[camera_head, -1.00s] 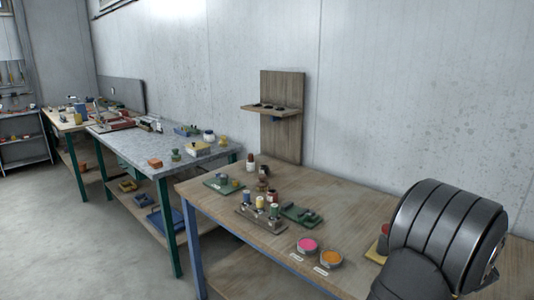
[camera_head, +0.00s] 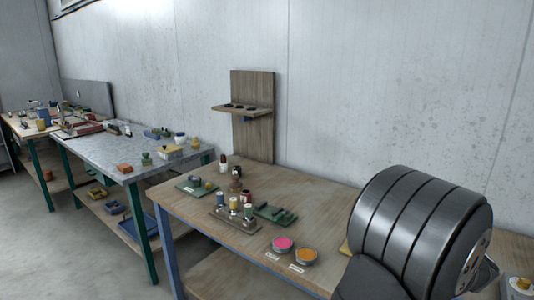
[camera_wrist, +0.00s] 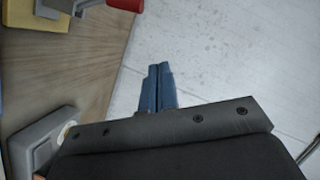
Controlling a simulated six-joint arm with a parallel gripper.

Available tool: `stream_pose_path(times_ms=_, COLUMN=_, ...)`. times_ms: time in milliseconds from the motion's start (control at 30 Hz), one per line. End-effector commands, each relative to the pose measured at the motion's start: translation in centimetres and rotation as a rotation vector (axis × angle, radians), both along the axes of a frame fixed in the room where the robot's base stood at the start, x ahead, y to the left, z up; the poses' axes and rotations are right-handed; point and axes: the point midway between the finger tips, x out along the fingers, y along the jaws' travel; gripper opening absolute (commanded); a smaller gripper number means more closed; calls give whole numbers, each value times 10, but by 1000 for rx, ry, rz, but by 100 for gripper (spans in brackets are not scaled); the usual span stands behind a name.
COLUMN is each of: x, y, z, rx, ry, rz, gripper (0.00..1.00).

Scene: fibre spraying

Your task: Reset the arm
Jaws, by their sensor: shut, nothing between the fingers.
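My gripper (camera_wrist: 159,70) shows in the wrist view as two blue fingers pressed together with nothing between them. Behind the fingertips is a pale, speckled surface, and the wooden bench top lies to their left. The fingers touch nothing that I can see. In the head view my dark, ribbed arm link fills the lower right, over the right part of the wooden bench (camera_head: 330,195). The fingers cannot be seen there.
On the bench stand a pink pot (camera_head: 283,244), an orange pot (camera_head: 306,255), a rack of small bottles (camera_head: 238,221), a green tray (camera_head: 275,215) and an upright wooden stand (camera_head: 253,140). In the wrist view a grey holder (camera_wrist: 42,140) sits at lower left.

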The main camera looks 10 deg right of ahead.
Motion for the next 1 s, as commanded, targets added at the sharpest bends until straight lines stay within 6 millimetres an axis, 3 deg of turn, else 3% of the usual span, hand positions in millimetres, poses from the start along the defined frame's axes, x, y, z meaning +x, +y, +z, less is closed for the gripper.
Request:
stream_pose_path(times_ms=367, x=64, y=-32, z=-19, rx=0, ry=0, rz=1, gripper=0)
stream_pose_path(times_ms=567, x=81, y=-7, z=-45, rx=4, ry=1, rz=4, gripper=0)
stream_pose_path(times_ms=667, x=68, y=-19, z=-45, rx=-1, ry=0, rz=-3, gripper=0)
stream_pose_path(times_ms=1000, x=34, y=-53, z=-56, rx=278, ry=-276, rz=-3, gripper=0)
